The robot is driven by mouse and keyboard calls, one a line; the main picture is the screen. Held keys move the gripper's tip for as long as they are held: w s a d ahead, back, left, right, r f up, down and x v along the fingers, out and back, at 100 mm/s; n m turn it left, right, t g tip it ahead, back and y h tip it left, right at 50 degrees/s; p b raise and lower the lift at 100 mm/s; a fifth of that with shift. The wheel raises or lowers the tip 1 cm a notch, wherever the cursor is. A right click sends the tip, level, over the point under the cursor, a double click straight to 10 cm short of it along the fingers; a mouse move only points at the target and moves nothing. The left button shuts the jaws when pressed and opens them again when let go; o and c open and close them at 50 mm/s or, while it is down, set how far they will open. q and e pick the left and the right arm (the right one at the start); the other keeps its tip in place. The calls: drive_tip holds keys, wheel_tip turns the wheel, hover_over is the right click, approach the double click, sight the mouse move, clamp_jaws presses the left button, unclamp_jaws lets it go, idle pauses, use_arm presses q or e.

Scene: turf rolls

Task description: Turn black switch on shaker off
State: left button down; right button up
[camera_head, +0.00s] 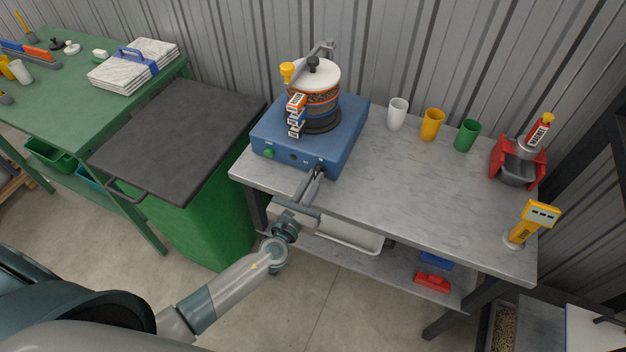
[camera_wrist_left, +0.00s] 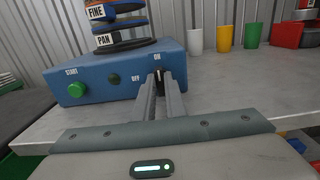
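The blue shaker (camera_head: 338,140) stands on the left end of the grey bench, with a stack of sieves (camera_head: 318,100) on top. Its front shows a green START button (camera_wrist_left: 76,89) and a dark round knob (camera_wrist_left: 113,79). To their right are the OFF and ON labels, OFF on the left and ON above the switch. The black switch (camera_wrist_left: 158,74) shows as a dark bit between the fingertips of my left gripper (camera_wrist_left: 161,82). In the head view my left gripper (camera_head: 319,173) is at the shaker's lower right front. The fingers are close together around the switch and partly hide it. My right gripper is not in view.
White (camera_head: 397,114), yellow (camera_head: 432,124) and green (camera_head: 467,135) cups stand along the bench's back. A red device (camera_head: 517,165) and a yellow meter (camera_head: 532,222) are at its right. A green bin (camera_head: 206,222) with a dark lid stands left. The bench's front middle is clear.

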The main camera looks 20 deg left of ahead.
use_arm(q)
drive_tip(key=shift+f, duration=0.1)
drive_tip(key=n+b, duration=0.2)
drive_tip(key=n, duration=0.1)
drive_tip(key=shift+a+f+b, duration=0.1)
drive_tip(key=shift+b, duration=0.25)
drive_tip(key=n+b, duration=0.1)
drive_tip(key=n, duration=0.2)
drive_tip(key=n+b, duration=0.1)
drive_tip(key=n, duration=0.1)
drive_tip(key=shift+n+b, duration=0.3)
drive_tip(key=shift+n, duration=0.1)
drive_tip(key=n+b, duration=0.1)
drive_tip(key=n, duration=0.3)
drive_tip(key=shift+a, duration=0.15)
drive_tip(key=n, duration=0.5)
drive_tip(key=shift+f, duration=0.1)
